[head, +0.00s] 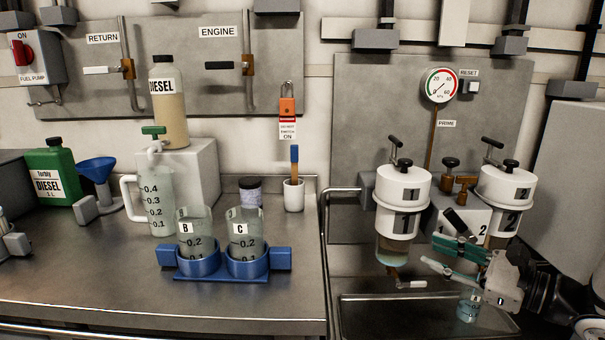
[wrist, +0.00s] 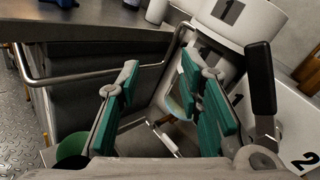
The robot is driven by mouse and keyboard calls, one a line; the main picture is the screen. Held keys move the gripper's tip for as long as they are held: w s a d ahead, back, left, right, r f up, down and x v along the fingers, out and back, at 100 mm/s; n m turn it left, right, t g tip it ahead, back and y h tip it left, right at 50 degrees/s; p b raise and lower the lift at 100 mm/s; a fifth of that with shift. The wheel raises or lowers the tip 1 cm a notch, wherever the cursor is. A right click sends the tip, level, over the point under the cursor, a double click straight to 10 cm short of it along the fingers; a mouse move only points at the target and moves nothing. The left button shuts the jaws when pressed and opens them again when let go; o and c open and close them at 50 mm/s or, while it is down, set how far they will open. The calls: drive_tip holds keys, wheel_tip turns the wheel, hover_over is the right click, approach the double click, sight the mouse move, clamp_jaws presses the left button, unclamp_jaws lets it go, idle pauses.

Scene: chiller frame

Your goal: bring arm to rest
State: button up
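My gripper (head: 437,253) is at the lower right of the head view, in front of the filter housings and above the sink tray. Its two teal-padded fingers point left and stand apart. In the wrist view my gripper (wrist: 160,78) also shows a clear gap between the pads, with nothing held. Filter housing 1 (head: 402,195), white with a clear bowl, hangs just left of and behind the fingertips. Filter housing 2 (head: 505,186) is behind the gripper, its lower part partly hidden. A black-handled lever (wrist: 261,85) stands close to the right finger in the wrist view.
A small beaker (head: 468,308) stands in the tray (head: 375,312) below my gripper. A metal rail (head: 323,235) edges the bench at left. On the bench are a blue holder (head: 222,277) with beakers B and C, and a clear jug (head: 158,205). A gauge (head: 439,85) is above.

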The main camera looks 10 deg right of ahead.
drive_tip(key=s+a+r+n+g+y, duration=0.1)
drive_tip(key=s+a+r+n+g, duration=0.1)
drive_tip(key=s+a+n+g, duration=0.65)
drive_tip(key=s+a+r+n+g+y, duration=0.2)
drive_tip(key=a+n+g, duration=0.3)
drive_tip(key=a, duration=0.8)
drive_tip(key=s+f+n+g+h, duration=0.2)
drive_tip(key=s+n+g+h, duration=0.1)
drive_tip(key=s+n+h, duration=0.9)
drive_tip(key=s+d+r+t+p, duration=0.1)
drive_tip(key=d+r+t+p, duration=0.1)
drive_tip(key=r+p, duration=1.1)
drive_tip(key=s+d+r+t+p, duration=0.2)
drive_tip(key=r+t+p, duration=0.1)
drive_tip(key=r+p, duration=1.1)
wheel_tip(320, 180, up, 2)
drive_tip(key=shift+s+d+r+t, duration=0.1)
drive_tip(key=shift+s+d+t, duration=0.1)
drive_tip(key=shift+t, duration=0.15)
drive_tip(key=shift+d, duration=0.1)
